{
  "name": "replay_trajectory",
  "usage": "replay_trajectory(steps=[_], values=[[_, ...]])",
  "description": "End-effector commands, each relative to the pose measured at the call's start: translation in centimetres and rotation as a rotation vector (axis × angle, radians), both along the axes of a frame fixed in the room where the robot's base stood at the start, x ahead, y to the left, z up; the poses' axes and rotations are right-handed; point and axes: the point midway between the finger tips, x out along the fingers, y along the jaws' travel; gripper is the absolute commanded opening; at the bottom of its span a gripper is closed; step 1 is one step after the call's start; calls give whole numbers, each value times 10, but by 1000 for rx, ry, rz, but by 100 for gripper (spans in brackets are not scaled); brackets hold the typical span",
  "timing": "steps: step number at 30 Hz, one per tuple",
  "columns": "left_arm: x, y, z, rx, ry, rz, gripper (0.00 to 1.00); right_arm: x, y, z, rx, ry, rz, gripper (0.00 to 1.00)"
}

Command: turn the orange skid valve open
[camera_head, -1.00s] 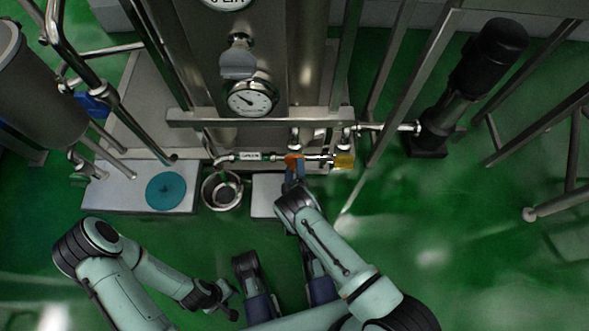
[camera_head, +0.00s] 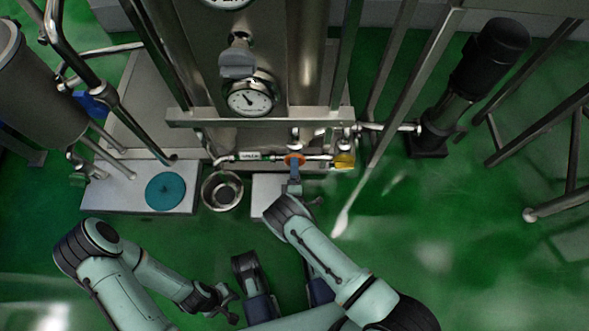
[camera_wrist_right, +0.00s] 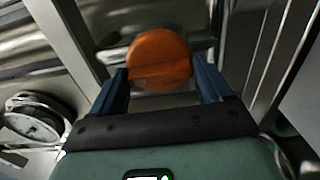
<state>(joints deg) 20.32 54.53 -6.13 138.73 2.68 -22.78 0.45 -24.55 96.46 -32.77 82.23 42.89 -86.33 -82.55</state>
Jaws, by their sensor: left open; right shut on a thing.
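The orange skid valve (camera_head: 287,158) sits on the short steel pipe below the gauge; its round orange handle (camera_wrist_right: 158,52) shows large in the right wrist view. My right gripper (camera_head: 294,168) reaches it from the front, its blue fingers on either side of the handle (camera_wrist_right: 162,85) and shut on it. The fingers hide part of the handle in the head view. My left gripper (camera_head: 222,299) is open and empty, low over the floor, well away from the valve.
A yellow fitting (camera_head: 344,160) is on the same pipe, just right of the valve. A steel pot (camera_head: 222,190) and a grey plinth with a teal disc (camera_head: 165,191) stand to the left. A dial gauge (camera_head: 250,98) is above. A black pump (camera_head: 470,90) stands right, beyond open green floor.

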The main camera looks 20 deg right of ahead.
Motion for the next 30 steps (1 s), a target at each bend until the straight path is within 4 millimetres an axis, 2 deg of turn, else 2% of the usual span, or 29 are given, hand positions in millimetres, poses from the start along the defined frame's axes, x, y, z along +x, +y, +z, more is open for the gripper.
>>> replay_trajectory(steps=[9,10,11,12,30], values=[[0,0,0,0,0,0,43,2,-2,1,-8,-2,-1,48],[0,0,0,0,0,0,43,2,-2,1,-8,-2,-1,85],[0,0,0,0,0,0,43,2,-1,1,-8,-2,-1,95],[0,0,0,0,0,0,43,1,-1,1,-7,-2,-1,98],[0,0,0,0,-1,0,43,2,-5,0,-3,0,0,98]])
